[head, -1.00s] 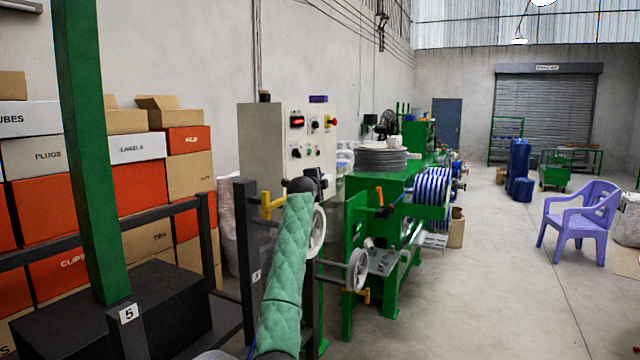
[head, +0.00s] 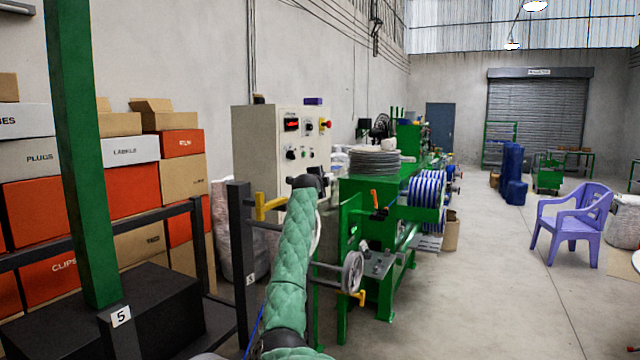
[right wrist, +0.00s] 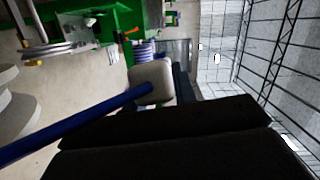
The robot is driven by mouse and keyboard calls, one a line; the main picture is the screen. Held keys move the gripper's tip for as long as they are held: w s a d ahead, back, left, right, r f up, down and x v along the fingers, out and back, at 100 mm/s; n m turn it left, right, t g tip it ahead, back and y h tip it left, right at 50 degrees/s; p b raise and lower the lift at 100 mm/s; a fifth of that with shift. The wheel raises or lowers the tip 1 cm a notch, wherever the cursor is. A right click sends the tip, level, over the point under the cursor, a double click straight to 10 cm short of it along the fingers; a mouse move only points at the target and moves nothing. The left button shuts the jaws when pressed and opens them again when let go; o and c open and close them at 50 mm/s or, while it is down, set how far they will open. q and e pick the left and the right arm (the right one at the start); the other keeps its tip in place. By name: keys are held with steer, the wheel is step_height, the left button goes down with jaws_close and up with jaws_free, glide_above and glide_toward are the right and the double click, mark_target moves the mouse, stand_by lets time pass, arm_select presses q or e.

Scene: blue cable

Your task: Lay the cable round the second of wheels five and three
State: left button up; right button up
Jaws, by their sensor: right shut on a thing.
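The blue cable (right wrist: 75,124) runs in the right wrist view from the lower left up to my right gripper (right wrist: 152,88), which is shut on it. In the head view a thin piece of the cable (head: 256,326) shows left of my green-sleeved right arm. The gripper's fingers are hidden there beyond the dark wrist end. A pale wheel (head: 319,236) is mostly hidden behind that arm. Posts carry the labels 5 (head: 121,317) and 3 (head: 250,280). My left gripper is out of view.
A grey control cabinet (head: 262,150) and a green machine (head: 385,225) with cable reels stand beyond the wheels. Stacked boxes (head: 132,190) line the left wall. A purple chair (head: 578,222) stands on the right. The floor between machine and chair is clear.

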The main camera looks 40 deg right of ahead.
mark_target(330, 176)
steer(key=shift+s+d+b+x, duration=0.1)
steer(key=shift+s+b+x, duration=0.05)
steer(key=shift+x, duration=0.9)
steer(key=shift+s+d+b+x, duration=0.1)
steer(key=shift+s+b+x, duration=0.05)
steer(key=shift+x, duration=0.85)
steer(key=shift+s+d+b+x, duration=0.1)
steer(key=shift+s+b+x, duration=0.05)
steer(key=shift+x, duration=0.9)
steer(key=shift+r, duration=0.2)
steer(key=shift+f, duration=0.1)
